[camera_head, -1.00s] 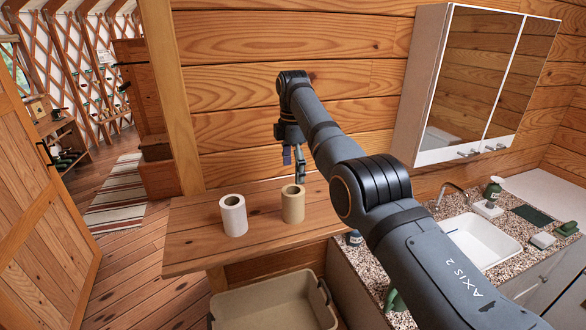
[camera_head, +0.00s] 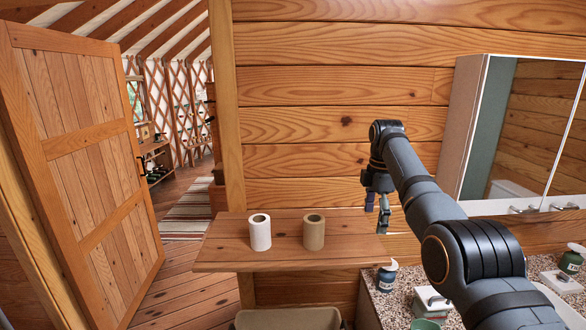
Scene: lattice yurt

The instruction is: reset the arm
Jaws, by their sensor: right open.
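My right arm reaches in from the lower right. My right gripper (camera_head: 377,208) hangs at its far end, fingers pointing down, open and empty. It is above the right end of a wooden shelf (camera_head: 220,254), apart from the rolls. A white paper roll (camera_head: 260,236) and a brown roll (camera_head: 313,235) stand upright on the shelf, left of the gripper. My left gripper is not in view.
A mirrored cabinet (camera_head: 470,135) hangs on the plank wall at right. A speckled counter (camera_head: 395,308) below holds soap bottles (camera_head: 387,276) and a white box (camera_head: 433,300). A beige bin (camera_head: 290,319) is under the shelf. A wooden door (camera_head: 85,170) stands open at left.

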